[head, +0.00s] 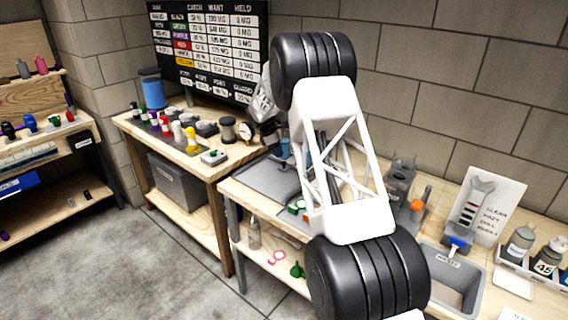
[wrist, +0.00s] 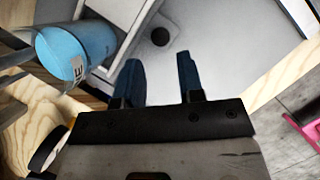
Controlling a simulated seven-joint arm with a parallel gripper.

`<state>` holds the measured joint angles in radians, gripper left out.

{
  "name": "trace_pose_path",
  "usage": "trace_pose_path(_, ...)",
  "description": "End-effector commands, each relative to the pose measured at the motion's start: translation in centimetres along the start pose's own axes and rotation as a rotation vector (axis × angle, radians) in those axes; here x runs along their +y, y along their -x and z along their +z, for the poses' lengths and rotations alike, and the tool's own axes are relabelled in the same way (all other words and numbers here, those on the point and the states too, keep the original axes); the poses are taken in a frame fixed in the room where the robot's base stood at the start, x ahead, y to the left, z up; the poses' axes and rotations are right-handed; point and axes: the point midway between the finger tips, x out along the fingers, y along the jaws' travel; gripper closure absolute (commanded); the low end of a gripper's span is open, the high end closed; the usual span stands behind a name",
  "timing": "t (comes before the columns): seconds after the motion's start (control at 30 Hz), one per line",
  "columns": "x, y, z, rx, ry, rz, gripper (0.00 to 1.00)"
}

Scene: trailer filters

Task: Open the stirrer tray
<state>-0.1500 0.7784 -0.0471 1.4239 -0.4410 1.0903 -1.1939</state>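My gripper (wrist: 161,72) is open in the wrist view, its two dark blue fingers apart with nothing seen between them. Past the fingertips lies a flat light grey surface (wrist: 215,30) with a round dark spot. A pale-rimmed box-like part (wrist: 112,42) sits just left of the spot, apart from the fingers in the picture. I cannot tell for certain which part is the stirrer tray. In the head view my white arm hides much of this area; bluish fingers show over a grey tray-like surface (head: 262,178) on the bench.
A blue cylinder (wrist: 75,50) with a partly hidden label stands close left of my fingers. Left on the bench are several small bottles and a dial gauge (head: 245,131). A grey bin (head: 458,275) and a test card (head: 482,205) are at right. The floor is clear.

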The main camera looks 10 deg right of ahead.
Motion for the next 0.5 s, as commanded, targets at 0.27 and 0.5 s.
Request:
trace_pose_path(0.27, 0.0, -3.0, 0.0, 0.000, 0.000, -0.001, 0.65)
trace_pose_path(0.5, -0.1, -5.7, 0.0, 0.000, 0.000, -0.001, 0.65)
